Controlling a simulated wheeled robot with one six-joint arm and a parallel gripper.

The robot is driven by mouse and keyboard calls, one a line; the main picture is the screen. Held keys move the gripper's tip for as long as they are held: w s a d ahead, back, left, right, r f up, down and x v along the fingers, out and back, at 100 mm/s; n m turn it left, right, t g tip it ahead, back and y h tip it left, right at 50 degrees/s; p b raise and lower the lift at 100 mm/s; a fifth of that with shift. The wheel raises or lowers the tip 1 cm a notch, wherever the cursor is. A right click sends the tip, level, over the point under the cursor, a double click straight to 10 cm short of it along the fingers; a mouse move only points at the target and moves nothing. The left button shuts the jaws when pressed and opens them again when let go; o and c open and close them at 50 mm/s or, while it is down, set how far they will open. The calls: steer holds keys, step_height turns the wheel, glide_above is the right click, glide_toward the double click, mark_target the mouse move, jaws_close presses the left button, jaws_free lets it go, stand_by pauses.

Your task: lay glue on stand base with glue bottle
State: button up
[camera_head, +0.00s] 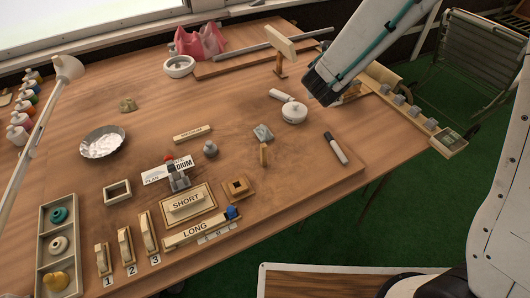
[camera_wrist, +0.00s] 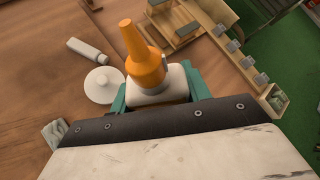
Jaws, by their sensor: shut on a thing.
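The glue bottle (camera_wrist: 147,68) has an orange cone nozzle and a white body. In the wrist view my gripper (camera_wrist: 158,88) is shut on its white body, with a teal finger on each side. The nozzle points away from the gripper, over the table. In the head view the dark end of my arm (camera_head: 322,88) is over the right part of the table and hides the bottle. A square wooden block with a central hole (camera_head: 237,188) lies near the front board; I cannot tell whether it is the stand base. A wooden frame (camera_wrist: 174,20) lies just beyond the nozzle.
A wooden rack with grey blocks (camera_head: 416,114) lies along the right edge. A lamp (camera_head: 67,68) stands left. The table's middle is fairly clear.

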steer(key=shift+s+a+f+n+t+h, duration=0.3)
steer(key=shift+s+a+f+n+h, duration=0.9)
steer(key=shift+s+a+n, duration=2.15)
steer(key=shift+s+a+f+n+t+h, duration=0.3)
steer(key=shift+s+a+f+n+h, duration=0.45)
steer(key=shift+s+a+f+n, duration=2.45)
steer(key=shift+s+a+r+n+t+h, duration=0.2)
steer(key=shift+s+a+n+h, duration=1.2)
steer(key=shift+s, duration=3.7)
steer(key=shift+a+f+n+y, duration=0.3)
steer(key=shift+f+n+y, duration=0.15)
steer(key=shift+n, duration=0.1)
steer(key=shift+f, duration=0.95)
step_height(320, 180, up, 8)
steer(key=shift+f, duration=0.2)
